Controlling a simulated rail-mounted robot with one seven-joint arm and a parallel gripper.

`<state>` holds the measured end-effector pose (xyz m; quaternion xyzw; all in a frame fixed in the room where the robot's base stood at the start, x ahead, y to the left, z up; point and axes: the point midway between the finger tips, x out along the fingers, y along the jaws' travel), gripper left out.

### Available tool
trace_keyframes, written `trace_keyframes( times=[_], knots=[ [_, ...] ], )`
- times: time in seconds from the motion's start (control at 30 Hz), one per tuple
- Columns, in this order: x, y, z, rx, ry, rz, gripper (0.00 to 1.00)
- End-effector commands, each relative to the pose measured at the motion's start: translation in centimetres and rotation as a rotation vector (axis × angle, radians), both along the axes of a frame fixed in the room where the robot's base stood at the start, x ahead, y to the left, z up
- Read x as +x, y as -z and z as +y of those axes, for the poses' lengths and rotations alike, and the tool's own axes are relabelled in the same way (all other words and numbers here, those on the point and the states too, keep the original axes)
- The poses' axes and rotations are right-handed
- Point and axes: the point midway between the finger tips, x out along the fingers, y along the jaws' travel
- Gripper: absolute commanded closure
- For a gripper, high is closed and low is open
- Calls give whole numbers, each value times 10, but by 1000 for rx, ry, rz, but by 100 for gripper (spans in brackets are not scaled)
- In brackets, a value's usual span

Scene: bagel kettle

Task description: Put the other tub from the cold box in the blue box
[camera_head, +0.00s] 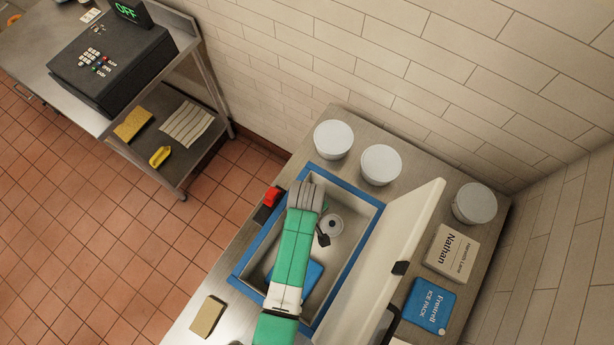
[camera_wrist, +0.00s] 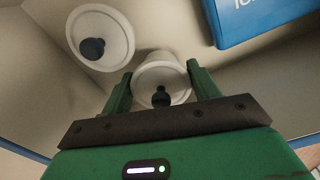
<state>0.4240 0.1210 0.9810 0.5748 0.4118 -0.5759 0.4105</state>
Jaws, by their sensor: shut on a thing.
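A blue-rimmed open box (camera_head: 249,250) stands on a steel table; no separate cold box can be told apart. My arm reaches over it, hiding much of the inside. In the wrist view my gripper (camera_wrist: 158,80) is shut around a round white tub (camera_wrist: 165,68) with a dark knob on its lid. A second similar white tub (camera_wrist: 118,48) stands beside it at upper left. One lidded tub (camera_head: 332,224) shows inside the box in the head view. Whether the held tub touches the floor is unclear.
The box's pale lid (camera_head: 395,240) stands open at right. A blue pack lies inside the box (camera_head: 308,275).

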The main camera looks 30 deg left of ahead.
Motion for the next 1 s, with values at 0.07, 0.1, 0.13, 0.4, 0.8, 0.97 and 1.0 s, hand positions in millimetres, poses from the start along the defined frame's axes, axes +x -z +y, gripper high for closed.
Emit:
trace_keyframes(
  times=[0.07,0.1,0.13,0.4,0.8,0.97,1.0],
  knots=[
    [1,10,0,0,0,-1,64],
    [0,13,0,0,0,0,64],
    [1,13,0,0,0,-1,64],
    [1,15,0,1,1,-1,64],
    [0,16,0,1,1,-1,18],
    [1,4,0,1,1,-3,18],
    [1,-4,0,1,1,-3,18]
  ],
)
